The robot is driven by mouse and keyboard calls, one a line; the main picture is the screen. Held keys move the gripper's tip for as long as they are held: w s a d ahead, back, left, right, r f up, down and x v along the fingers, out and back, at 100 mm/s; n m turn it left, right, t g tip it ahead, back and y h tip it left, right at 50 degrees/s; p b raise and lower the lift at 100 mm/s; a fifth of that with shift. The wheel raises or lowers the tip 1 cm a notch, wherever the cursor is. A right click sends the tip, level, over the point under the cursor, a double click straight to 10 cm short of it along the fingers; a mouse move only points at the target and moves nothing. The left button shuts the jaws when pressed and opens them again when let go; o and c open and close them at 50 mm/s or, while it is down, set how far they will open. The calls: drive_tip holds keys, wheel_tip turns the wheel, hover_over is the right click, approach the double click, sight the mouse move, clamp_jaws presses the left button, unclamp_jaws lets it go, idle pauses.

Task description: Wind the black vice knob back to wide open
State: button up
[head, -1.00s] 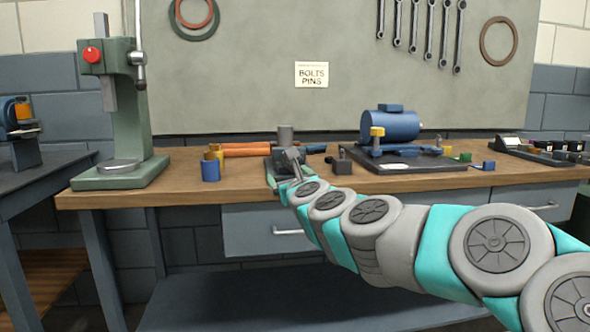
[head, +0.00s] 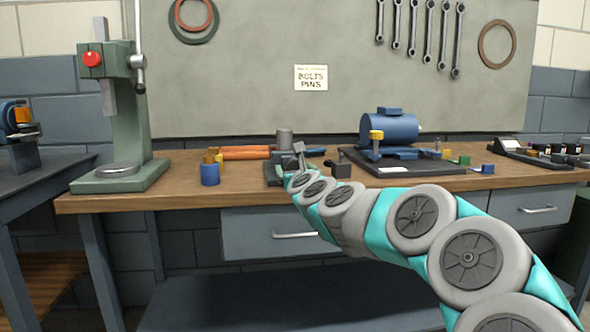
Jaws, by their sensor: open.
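The vice (head: 272,174) is a low dark green-grey block near the front of the workbench, partly hidden behind the end of my arm. A grey cylinder (head: 284,138) stands up at it; whether the jaws touch it is too small to tell. I cannot make out the black knob; my wrist covers that side of the vice. My gripper (head: 299,151) is small and grey, at the right side of the vice. It is open, and I see nothing held in it. Whether its fingers are around the knob is hidden.
A small dark block (head: 341,168) stands close right of my gripper. A blue motor (head: 389,131) on a black plate is farther right. Bare bench (head: 170,196) lies at front left.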

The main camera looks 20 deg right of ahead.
drive_tip(key=c, duration=1.4)
drive_tip(key=shift+o, duration=0.2)
